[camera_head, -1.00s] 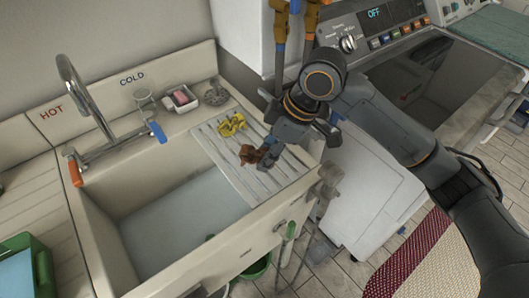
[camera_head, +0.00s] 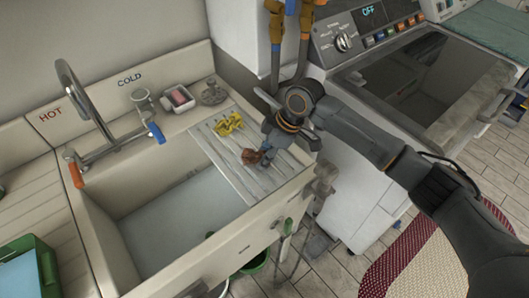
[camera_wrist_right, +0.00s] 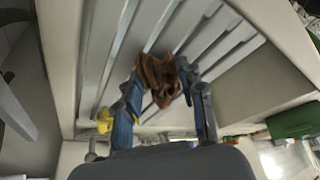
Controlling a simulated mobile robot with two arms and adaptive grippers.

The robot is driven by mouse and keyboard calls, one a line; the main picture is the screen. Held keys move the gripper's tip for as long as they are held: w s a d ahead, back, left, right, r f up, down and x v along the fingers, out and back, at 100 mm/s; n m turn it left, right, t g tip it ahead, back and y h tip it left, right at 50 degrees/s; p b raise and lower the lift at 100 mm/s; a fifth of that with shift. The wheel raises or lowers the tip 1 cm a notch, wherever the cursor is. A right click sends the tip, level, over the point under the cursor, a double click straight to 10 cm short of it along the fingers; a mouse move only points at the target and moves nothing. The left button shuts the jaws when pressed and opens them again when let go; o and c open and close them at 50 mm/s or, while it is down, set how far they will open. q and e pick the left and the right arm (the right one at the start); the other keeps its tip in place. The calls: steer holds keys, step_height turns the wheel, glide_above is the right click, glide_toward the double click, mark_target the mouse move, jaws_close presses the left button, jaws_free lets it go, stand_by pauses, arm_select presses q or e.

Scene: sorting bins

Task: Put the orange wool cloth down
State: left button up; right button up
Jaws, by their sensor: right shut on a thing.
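The orange wool cloth (camera_head: 251,156) looks like a small crumpled brown-orange bundle at the sink's ridged drainboard (camera_head: 236,178). My right gripper (camera_head: 258,155) is shut on it and reaches in from the right, low over the drainboard. In the right wrist view the cloth (camera_wrist_right: 158,80) sits between the two fingertips of the gripper (camera_wrist_right: 157,88), with the ridges behind it. I cannot tell whether the cloth touches the board. A crumpled yellow cloth (camera_head: 228,123) lies on the drainboard behind it. My left gripper is not in view.
The sink basin (camera_head: 170,222) opens left of the drainboard, with a tap (camera_head: 85,95) at its back. A soap dish (camera_head: 178,98) stands on the back ledge. A green tub (camera_head: 30,262) is at the lower left.

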steer(key=shift+f, duration=0.15)
steer(key=o, duration=1.3)
steer(key=shift+c, duration=0.2)
steer(key=b+v, duration=0.1)
steer(key=v, duration=1.1)
steer(key=shift+r, duration=0.25)
